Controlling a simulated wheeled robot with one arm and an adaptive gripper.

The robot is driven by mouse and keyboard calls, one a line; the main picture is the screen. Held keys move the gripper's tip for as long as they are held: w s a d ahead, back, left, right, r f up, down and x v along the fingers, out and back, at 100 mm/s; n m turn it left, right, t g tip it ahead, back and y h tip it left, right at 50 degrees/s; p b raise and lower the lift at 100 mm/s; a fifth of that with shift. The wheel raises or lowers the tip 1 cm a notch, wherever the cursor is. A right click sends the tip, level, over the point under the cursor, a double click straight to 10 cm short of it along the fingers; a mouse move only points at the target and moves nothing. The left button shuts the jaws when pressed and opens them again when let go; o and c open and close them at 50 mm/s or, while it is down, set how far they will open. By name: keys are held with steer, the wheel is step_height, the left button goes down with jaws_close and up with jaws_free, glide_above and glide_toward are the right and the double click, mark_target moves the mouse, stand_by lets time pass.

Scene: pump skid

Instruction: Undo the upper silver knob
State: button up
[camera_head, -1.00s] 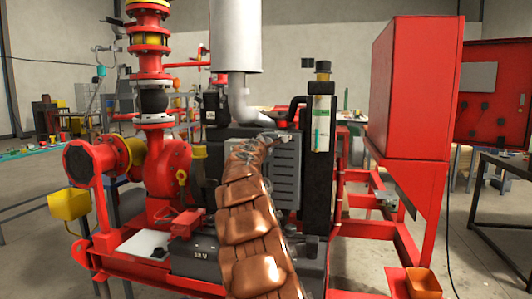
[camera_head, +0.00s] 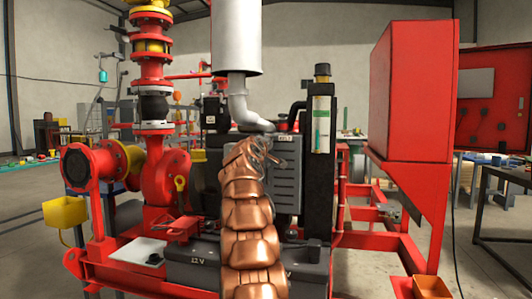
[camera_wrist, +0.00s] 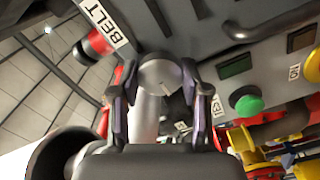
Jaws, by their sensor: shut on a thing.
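A silver knob (camera_wrist: 160,75) with a round, pale face sits between the fingers of my gripper (camera_wrist: 158,92) in the wrist view. The fingers close on it from both sides. It is at the edge of a grey panel (camera_wrist: 195,35) with a BELT label (camera_wrist: 106,23) up and to the left. No second silver knob can be made out. In the head view my gripper (camera_head: 262,150) is small, at the top of the grey louvred cover (camera_head: 287,180), and my arm hides much of it. The knob cannot be made out there.
A green button (camera_wrist: 249,104) and dark small windows lie right of the knob. A red cylinder (camera_wrist: 92,42) is by the label. In the head view, the silver exhaust pipe (camera_head: 237,100) stands close behind my gripper, and a black column (camera_head: 321,190) stands right.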

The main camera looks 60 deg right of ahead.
steer(key=m, duration=0.8)
steer(key=shift+w+m, duration=0.1)
steer(key=shift+m, duration=0.3)
steer(key=shift+m+p, duration=2.45)
steer(key=shift+m, duration=1.15)
steer(key=o, duration=1.1)
steer(key=shift+o, duration=0.2)
steer(key=shift+a, duration=0.1)
